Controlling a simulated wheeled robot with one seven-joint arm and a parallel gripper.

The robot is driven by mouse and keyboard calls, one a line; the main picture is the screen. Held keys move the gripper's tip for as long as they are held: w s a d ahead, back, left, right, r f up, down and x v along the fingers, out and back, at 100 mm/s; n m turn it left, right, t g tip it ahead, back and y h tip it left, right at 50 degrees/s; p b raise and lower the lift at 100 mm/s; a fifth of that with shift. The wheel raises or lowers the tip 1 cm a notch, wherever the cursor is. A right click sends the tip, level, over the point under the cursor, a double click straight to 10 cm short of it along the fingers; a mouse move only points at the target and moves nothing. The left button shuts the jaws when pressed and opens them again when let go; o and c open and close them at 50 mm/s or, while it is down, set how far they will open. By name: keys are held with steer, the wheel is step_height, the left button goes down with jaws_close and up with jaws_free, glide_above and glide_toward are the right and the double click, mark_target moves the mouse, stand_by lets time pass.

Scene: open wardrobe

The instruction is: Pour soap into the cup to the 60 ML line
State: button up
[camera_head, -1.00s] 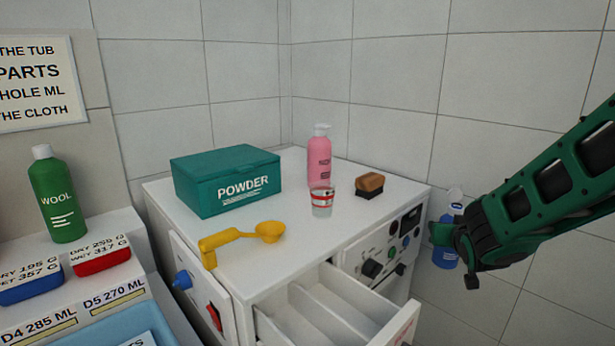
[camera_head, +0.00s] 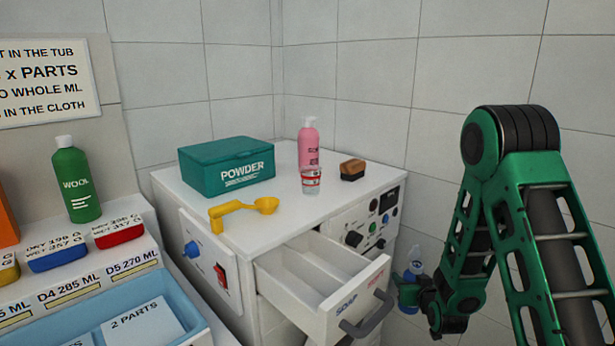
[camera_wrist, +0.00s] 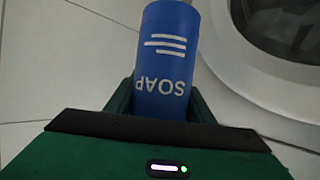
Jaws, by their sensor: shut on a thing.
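My gripper (camera_head: 411,291) is shut on a blue soap bottle (camera_head: 411,266), right of the machine's open drawer and below its top. The bottle looks upright in the head view, its upper end pale. In the wrist view the bottle (camera_wrist: 168,60) sits between the green fingers, its SOAP label upside down. The clear cup (camera_head: 311,181) with red markings stands on the white machine top, in front of a pink bottle (camera_head: 310,140). Its 60 ML line is too small to read, and any contents cannot be told. My gripper is well apart from the cup.
The open drawer (camera_head: 347,306), marked SOAP on its front, juts out between my gripper and the cup. A teal POWDER box (camera_head: 226,167), a yellow scoop (camera_head: 244,208) and a brush (camera_head: 352,169) are on the machine top. A round door (camera_wrist: 285,35) shows in the wrist view.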

steer(key=shift+s+f, duration=0.45)
steer(key=shift+f, duration=0.2)
steer(key=shift+s, duration=0.2)
steer(key=v, duration=0.6)
steer(key=shift+w+a+r, duration=0.1)
steer(key=shift+a+r, duration=0.05)
steer(key=shift+r, duration=0.15)
steer(key=w+r, duration=0.3)
steer(key=r, duration=0.2)
steer(key=w+r, duration=0.2)
steer(key=r, duration=0.1)
steer(key=shift+w+r, duration=0.1)
steer(key=shift+w, duration=0.25)
steer(key=w+r, duration=0.4)
steer(key=r, duration=0.5)
step_height(320, 180, up, 21)
glide_above(415, 255)
steer(key=w+a, duration=0.2)
steer(key=w, duration=0.6)
steer(key=a+r+n+g+y, duration=0.1)
steer(key=a+r+n+y, duration=0.2)
steer(key=a, duration=1)
steer(key=a+r+n+g+y, duration=0.1)
steer(key=a+r+n+y, duration=0.2)
steer(key=a, duration=1)
step_height(415, 255, up, 3)
steer(key=shift+s+a+f+n+y, duration=0.15)
steer(key=shift+s+a+n+y, duration=0.25)
steer(key=shift+y, duration=0.4)
